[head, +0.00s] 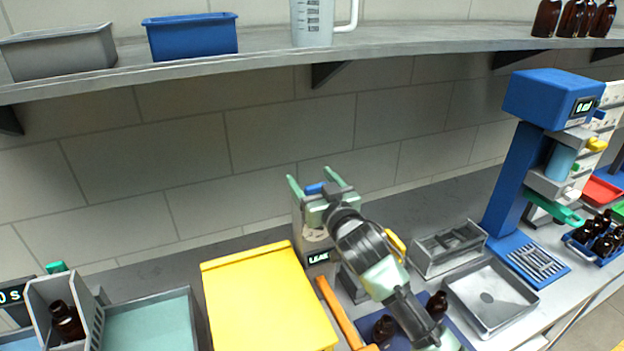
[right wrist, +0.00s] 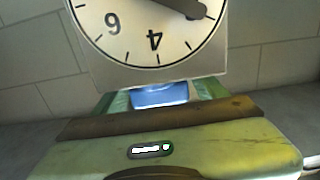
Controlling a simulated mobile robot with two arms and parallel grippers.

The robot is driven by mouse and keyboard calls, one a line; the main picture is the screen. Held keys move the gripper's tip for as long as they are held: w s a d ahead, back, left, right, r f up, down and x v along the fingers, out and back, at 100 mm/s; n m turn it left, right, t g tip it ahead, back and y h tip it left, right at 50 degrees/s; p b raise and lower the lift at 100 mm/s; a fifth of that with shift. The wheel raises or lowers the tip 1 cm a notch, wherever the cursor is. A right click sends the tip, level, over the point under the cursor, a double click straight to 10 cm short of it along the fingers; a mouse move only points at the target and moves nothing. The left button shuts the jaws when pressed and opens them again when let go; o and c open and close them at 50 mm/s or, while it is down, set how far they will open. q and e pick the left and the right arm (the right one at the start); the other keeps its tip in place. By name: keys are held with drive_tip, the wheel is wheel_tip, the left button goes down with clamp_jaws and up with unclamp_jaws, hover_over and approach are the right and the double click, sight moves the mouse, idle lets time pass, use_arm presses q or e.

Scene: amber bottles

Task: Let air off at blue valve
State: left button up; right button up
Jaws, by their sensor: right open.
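The blue valve (head: 315,188) is a small blue part at the top of a grey unit (head: 299,222) against the back wall. The unit's display (head: 318,257) reads LEAK. My right gripper (head: 313,180) is open, its two green fingers pointing up on either side of the blue valve. In the right wrist view the blue valve (right wrist: 160,95) lies between the fingers, below a white dial gauge (right wrist: 150,30) showing 6 and 4 and a dark needle. I cannot tell whether the fingers touch the valve. My left gripper is out of view.
A yellow box (head: 268,300) stands left of my right arm, with an orange bar (head: 340,312) beside it. Grey metal trays (head: 490,295) and a blue press (head: 525,170) stand to the right. A shelf (head: 250,58) runs above.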

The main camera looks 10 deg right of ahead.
drive_tip(key=c, duration=1.4)
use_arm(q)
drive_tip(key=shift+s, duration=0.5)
